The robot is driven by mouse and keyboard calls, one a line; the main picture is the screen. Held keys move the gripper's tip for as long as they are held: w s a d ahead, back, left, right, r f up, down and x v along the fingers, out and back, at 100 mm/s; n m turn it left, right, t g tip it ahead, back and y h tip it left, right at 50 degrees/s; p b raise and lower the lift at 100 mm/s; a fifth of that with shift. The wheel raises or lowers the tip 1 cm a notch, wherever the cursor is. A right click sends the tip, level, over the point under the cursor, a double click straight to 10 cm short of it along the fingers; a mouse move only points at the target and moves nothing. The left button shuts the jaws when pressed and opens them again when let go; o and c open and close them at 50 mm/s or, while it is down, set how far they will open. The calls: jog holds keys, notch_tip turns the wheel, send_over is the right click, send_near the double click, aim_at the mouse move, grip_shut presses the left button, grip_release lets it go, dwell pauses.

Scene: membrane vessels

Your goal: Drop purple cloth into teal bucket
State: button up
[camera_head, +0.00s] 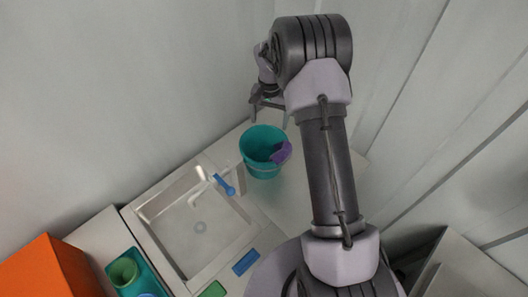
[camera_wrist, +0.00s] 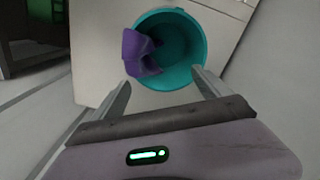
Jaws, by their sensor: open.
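The teal bucket (camera_head: 261,164) stands upright on the counter to the right of the sink. The purple cloth (camera_head: 281,153) hangs over the bucket's right rim, partly inside and partly outside. In the wrist view the teal bucket (camera_wrist: 190,50) shows its opening, with the purple cloth (camera_wrist: 139,52) draped over its left rim. My gripper (camera_head: 268,115) is above and behind the bucket in the head view. In the wrist view my gripper (camera_wrist: 165,88) is open, with its fingers apart and nothing between them.
A metal sink (camera_head: 190,225) with a blue-handled tap (camera_head: 224,184) lies left of the bucket. Blue (camera_head: 246,262) and green (camera_head: 213,290) flat items lie in front of the sink. An orange box (camera_head: 50,270) and green cup (camera_head: 123,271) stand at lower left. Walls rise close behind the counter.

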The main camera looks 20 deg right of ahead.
notch_tip(320, 180, up, 16)
jog(key=p, duration=0.1)
